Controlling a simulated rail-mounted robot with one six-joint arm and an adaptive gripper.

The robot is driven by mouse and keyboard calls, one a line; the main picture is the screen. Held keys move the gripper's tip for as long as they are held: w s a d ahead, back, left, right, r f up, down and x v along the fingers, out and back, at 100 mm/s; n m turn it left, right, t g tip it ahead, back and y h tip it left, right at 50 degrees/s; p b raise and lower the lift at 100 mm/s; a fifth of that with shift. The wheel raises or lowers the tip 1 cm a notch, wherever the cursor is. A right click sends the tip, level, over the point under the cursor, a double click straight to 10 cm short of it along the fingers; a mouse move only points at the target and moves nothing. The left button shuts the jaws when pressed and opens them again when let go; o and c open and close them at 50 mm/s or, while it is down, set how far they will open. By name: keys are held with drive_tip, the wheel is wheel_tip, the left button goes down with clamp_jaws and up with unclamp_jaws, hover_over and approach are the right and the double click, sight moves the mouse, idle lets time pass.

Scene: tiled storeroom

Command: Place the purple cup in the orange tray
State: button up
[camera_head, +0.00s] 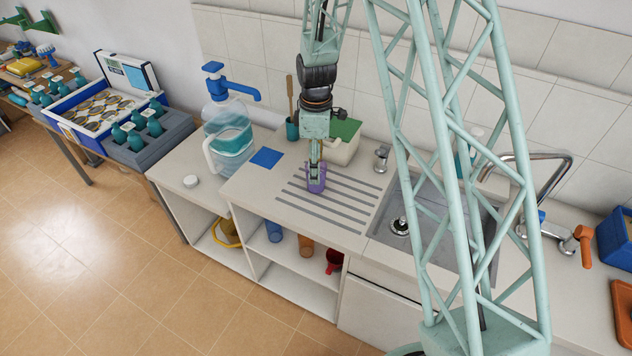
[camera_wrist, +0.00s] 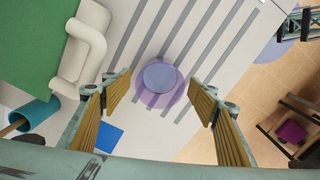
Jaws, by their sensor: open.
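The purple cup (camera_head: 316,181) stands on the grey-striped drainboard, left of the sink. In the wrist view the cup (camera_wrist: 160,84) is a translucent purple round shape with a bluish disc inside, seen from above. My gripper (camera_head: 316,164) is directly above the cup and overlaps its upper part in the head view. In the wrist view its two ribbed fingers (camera_wrist: 160,98) are spread wide, one to each side of the cup, with visible gaps. I cannot tell how far down they reach. The orange tray (camera_head: 621,309) lies on the counter at the far right, cut off by the picture edge.
The sink (camera_head: 408,232) and faucet (camera_head: 545,172) lie between cup and tray. A blue bin (camera_head: 616,238) stands behind the tray. A green-topped white container (camera_head: 343,142), a teal holder (camera_wrist: 32,113) and a water jug (camera_head: 228,130) stand near the cup. A blue square (camera_head: 267,158) lies left.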

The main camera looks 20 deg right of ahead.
drive_tip(key=shift+f, duration=0.2)
idle(0.5)
drive_tip(key=c, duration=1.3)
drive_tip(key=shift+r, duration=0.4)
drive_tip(key=shift+c, duration=0.2)
drive_tip(key=s+r+b, duration=0.2)
drive_tip(key=s+r, duration=0.2)
drive_tip(key=s, duration=1.1)
drive_tip(key=shift+s, duration=0.35)
drive_tip(key=shift+s+r, duration=0.15)
idle(0.9)
